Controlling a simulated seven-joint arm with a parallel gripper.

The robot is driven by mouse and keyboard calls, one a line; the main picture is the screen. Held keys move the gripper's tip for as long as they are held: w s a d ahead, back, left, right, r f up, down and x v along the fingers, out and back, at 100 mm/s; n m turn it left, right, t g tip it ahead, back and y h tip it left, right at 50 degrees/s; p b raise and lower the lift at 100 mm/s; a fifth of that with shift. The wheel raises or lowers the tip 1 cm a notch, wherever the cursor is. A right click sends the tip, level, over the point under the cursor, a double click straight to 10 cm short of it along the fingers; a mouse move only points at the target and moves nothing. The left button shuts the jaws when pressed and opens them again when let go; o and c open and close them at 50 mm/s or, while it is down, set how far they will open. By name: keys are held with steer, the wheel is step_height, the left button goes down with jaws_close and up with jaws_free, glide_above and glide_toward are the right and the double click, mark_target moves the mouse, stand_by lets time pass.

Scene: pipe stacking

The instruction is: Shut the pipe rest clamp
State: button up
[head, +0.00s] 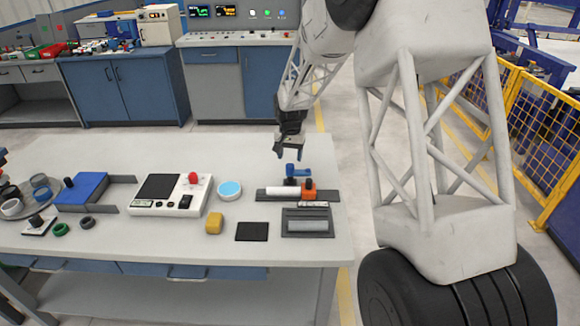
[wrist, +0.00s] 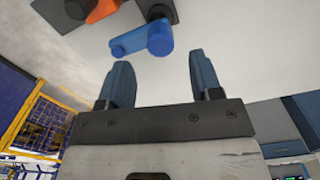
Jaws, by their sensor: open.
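The pipe rest is a dark base plate (head: 265,195) near the right end of the table. The blue clamp lever (head: 293,170) is behind the pipe; in the wrist view the lever (wrist: 145,38) lies just beyond the fingertips. My gripper (head: 290,153) is open and empty, above and behind the lever. In the wrist view the open fingers (wrist: 157,70) are apart from the lever. I cannot tell whether the clamp is open or shut.
A grey tray (head: 307,234) and a black pad (head: 251,231) lie in front of the pipe rest. A yellow block (head: 215,223), a blue-topped disc (head: 229,190) and a control box (head: 172,194) stand to the left. The table behind the rest is clear.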

mark_target(290, 165)
steer(key=shift+f, duration=2.65)
jaws_close()
